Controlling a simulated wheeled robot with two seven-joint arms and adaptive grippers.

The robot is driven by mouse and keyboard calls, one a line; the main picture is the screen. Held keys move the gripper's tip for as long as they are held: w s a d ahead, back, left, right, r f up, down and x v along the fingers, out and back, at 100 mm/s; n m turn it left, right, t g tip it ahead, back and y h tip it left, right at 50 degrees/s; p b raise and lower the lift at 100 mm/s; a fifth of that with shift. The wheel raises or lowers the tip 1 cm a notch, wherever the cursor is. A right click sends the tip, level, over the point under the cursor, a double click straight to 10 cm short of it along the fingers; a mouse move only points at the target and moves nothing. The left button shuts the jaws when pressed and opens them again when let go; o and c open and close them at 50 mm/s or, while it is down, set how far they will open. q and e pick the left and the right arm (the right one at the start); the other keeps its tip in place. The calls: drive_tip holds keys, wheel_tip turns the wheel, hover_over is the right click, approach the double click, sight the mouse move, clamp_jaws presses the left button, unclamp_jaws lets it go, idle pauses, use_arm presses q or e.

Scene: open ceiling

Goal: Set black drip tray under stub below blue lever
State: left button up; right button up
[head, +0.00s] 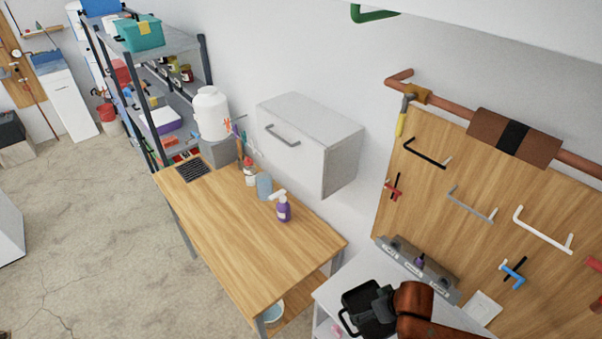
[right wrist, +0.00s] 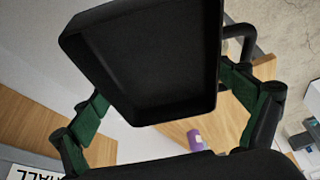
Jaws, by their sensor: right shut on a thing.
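The black drip tray (head: 362,296) is at the bottom centre of the head view, above the white-topped cabinet. My right gripper (head: 384,303) is shut on it. In the right wrist view the tray (right wrist: 140,60) fills the upper middle between the green-padded fingers, its hollow side facing the camera and a black loop handle at its right. The blue lever (head: 513,272) is low on the wooden wall panel, to the right of the tray and apart from it. I cannot make out a stub below the lever. My left gripper is not in view.
A grey labelled strip (head: 416,269) lies along the cabinet's back. The panel (head: 430,190) carries black, grey and white handles and red levers. A wooden table (head: 240,240) with a purple spray bottle (head: 284,209) stands left. A white square plate (head: 483,307) is below the blue lever.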

sight(365, 283)
drive_tip(key=w+m+b, duration=0.1)
drive_tip(key=w+b, duration=0.1)
drive_tip(key=b, duration=0.1)
drive_tip(key=w+m+h+b, duration=0.1)
drive_tip(key=w+m+b, duration=0.1)
drive_tip(key=w+b, duration=0.1)
drive_tip(key=w+a+m+b, duration=0.1)
drive_tip(key=w+b, duration=0.2)
drive_tip(key=shift+r+t+h+b, duration=0.1)
drive_tip(key=shift+t+h+b, duration=0.2)
drive_tip(key=shift+w+a+r+m+b, duration=0.1)
drive_tip(key=shift+w+r+m+b, duration=0.15)
drive_tip(key=shift+m+b, duration=0.2)
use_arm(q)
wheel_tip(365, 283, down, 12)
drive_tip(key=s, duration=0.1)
use_arm(e)
drive_tip(key=shift+r, duration=0.1)
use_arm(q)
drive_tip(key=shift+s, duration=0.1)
